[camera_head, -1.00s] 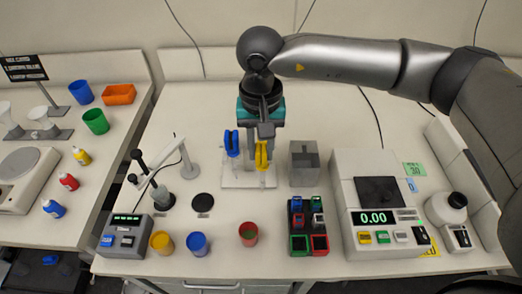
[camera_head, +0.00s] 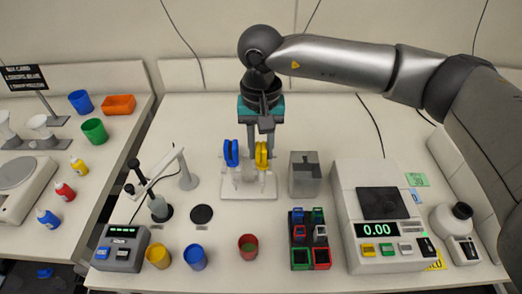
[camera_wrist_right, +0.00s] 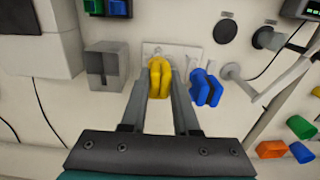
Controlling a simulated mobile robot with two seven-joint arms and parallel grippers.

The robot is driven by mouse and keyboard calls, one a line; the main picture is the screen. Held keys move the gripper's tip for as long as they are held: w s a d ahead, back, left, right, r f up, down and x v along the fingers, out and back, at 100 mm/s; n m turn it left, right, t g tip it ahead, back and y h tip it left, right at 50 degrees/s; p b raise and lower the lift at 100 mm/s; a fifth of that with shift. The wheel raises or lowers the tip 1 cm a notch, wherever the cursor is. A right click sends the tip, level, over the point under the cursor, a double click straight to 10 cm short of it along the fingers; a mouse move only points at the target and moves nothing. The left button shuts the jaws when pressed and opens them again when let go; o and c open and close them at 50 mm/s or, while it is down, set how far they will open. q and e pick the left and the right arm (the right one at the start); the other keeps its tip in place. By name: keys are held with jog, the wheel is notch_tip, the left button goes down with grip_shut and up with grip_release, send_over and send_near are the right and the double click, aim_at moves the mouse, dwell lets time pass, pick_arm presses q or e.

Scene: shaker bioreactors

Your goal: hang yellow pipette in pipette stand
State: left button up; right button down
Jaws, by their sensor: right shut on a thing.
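The yellow pipette (camera_head: 261,155) is upright at the right side of the pipette stand (camera_head: 238,188), a pale base on the table. My right gripper (camera_head: 262,130) comes down from above and is shut on the yellow pipette. In the right wrist view the yellow pipette (camera_wrist_right: 160,77) is between the two fingers, over the stand. Whether it rests on the stand's holder cannot be told. A blue pipette (camera_head: 231,153) hangs in the stand just to the left. My left gripper is not in view.
A grey box (camera_head: 304,174) stands close to the right of the stand. A scale (camera_head: 382,215) is farther right. A lamp-like arm (camera_head: 187,175) and a black disc (camera_head: 202,214) are to the left. Cups (camera_head: 248,246) and a rack (camera_head: 310,240) are in front.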

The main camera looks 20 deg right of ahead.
jog(key=shift+w+d+b, duration=0.15)
jog(key=shift+w+b, duration=0.15)
jog(key=shift+w, duration=0.3)
jog(key=shift+w+d, duration=0.1)
jog(key=shift+w, duration=0.05)
jog(key=shift+f+b, duration=0.45)
jog(key=shift+b, duration=0.2)
dwell(0.4)
jog(key=c, duration=0.6)
grip_release()
jog(key=shift+r+p, duration=1.9)
jog(key=shift+r, duration=1.65)
